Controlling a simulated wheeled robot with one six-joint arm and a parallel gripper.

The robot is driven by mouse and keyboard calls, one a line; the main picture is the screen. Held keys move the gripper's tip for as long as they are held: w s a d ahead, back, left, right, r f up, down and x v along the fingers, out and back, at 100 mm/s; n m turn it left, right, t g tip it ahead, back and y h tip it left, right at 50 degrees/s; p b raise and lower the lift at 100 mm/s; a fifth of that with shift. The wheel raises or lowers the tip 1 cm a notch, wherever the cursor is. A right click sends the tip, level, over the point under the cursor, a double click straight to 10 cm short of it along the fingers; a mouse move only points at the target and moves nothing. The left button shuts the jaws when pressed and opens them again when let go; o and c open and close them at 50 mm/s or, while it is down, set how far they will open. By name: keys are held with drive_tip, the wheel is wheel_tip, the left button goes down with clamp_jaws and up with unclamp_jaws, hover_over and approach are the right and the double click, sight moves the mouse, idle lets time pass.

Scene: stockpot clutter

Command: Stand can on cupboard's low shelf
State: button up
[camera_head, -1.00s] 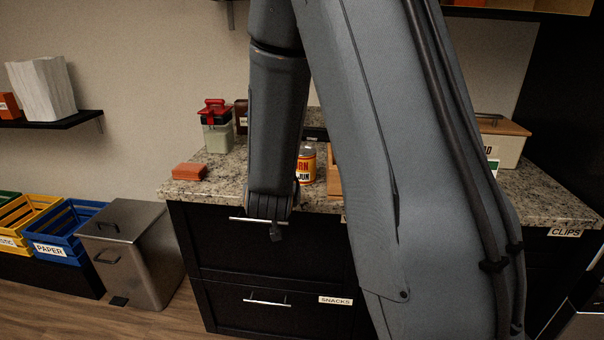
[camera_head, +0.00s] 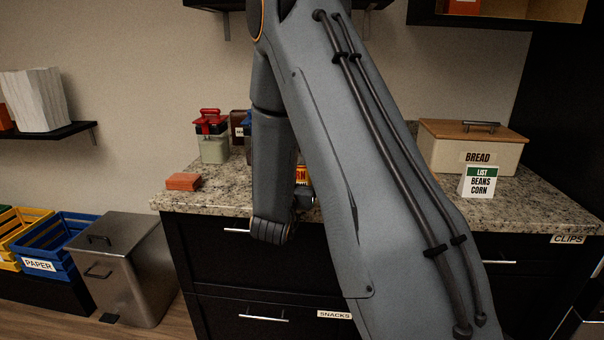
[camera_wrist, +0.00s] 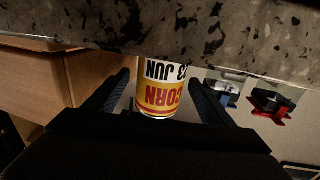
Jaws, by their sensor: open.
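The can (camera_head: 301,173) stands on the granite worktop, mostly hidden behind my arm in the head view. In the wrist view, which is upside down, the can (camera_wrist: 163,97) has a white, yellow and red label reading CORN and a JUN date. My gripper (camera_wrist: 158,80) is open, with one finger on each side of the can and visible gaps between. A cupboard (camera_head: 500,18) with a wooden inside shows only in part at the top right, with a red item in it.
On the worktop (camera_head: 215,196) are an orange block (camera_head: 183,181), a red-lidded jar (camera_head: 213,148), a bread bin (camera_head: 470,145) and a list card reading BEANS, CORN (camera_head: 478,181).

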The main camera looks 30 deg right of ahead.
drive_tip(key=shift+x, duration=1.2)
drive_tip(key=shift+r, duration=0.1)
drive_tip(key=c, duration=1.6)
